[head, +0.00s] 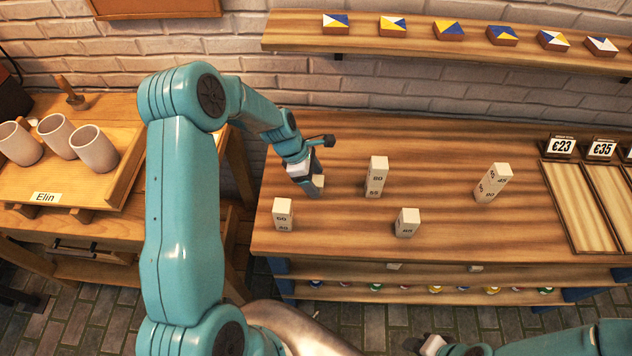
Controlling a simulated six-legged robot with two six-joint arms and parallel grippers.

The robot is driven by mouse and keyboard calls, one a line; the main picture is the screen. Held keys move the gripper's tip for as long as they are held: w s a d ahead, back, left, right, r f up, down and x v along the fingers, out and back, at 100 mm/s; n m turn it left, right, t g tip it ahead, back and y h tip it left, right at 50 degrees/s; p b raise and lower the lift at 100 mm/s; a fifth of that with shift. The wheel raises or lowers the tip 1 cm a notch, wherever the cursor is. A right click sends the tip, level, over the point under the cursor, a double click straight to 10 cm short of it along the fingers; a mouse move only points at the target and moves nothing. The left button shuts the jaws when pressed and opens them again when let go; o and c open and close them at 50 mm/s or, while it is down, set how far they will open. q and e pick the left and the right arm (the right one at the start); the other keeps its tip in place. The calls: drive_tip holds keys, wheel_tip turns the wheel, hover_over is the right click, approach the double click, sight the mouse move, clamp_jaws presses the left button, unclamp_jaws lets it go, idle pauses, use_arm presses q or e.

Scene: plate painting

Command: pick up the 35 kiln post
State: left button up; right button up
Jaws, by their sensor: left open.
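Several pale kiln posts with dark numbers stand upright on the striped wooden table (450,245). My left gripper (316,186) is open and low over the table, at a short post (319,181) that it partly hides. I cannot read that post's number, nor tell whether the fingers touch it. Other posts stand at the front left (283,214), at the middle (376,177), at the front middle (407,222) and at the right (493,182). I cannot make out a clear 35 on any post.
A tray labelled Elin (100,195) holds several cups on the left bench. Price signs (560,147) stand behind shallow trays (578,205) at the right. A wall shelf (450,45) carries patterned tiles. The table is bare between the posts.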

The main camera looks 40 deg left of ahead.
use_arm(q)
drive_tip(key=c, duration=1.2)
